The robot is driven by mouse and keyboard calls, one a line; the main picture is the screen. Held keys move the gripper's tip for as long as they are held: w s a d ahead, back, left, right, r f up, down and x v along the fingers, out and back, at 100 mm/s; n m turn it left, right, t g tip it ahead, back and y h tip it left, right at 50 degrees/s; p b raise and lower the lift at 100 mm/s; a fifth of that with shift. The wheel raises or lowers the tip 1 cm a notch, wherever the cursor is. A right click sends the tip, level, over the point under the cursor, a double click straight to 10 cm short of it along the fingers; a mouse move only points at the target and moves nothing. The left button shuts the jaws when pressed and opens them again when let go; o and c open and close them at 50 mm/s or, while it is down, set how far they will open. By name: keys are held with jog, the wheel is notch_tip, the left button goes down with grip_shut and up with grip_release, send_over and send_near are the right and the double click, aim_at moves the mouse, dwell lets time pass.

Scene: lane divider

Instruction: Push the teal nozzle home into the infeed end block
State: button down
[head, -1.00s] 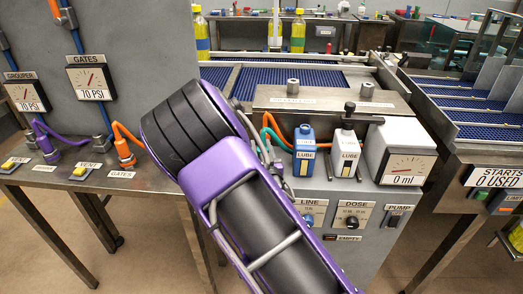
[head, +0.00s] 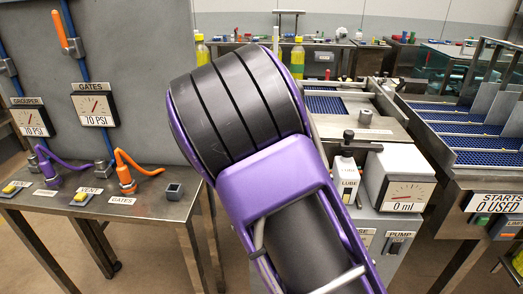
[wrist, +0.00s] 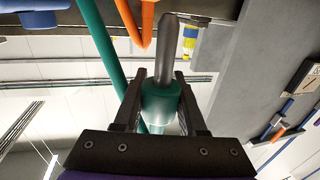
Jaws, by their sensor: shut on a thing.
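In the wrist view my gripper (wrist: 160,76) is shut on the teal nozzle (wrist: 160,106). The nozzle's dark grey tip points away from the gripper, up in the picture, and its end is clear of anything I can see. In the head view my own arm fills the middle, so my gripper and the nozzle are hidden there. I cannot make out the infeed end block for certain in either view; a metal-topped lane end (head: 376,122) shows partly behind my arm.
A white lube bottle (head: 345,178) and a 0 ml gauge (head: 402,182) stand right of my arm. The left bench has orange (head: 126,175) and purple (head: 47,168) plugged hoses.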

jog(key=shift+r, duration=0.15)
jog(key=shift+r+p, duration=1.55)
jog(key=shift+r, duration=1.05)
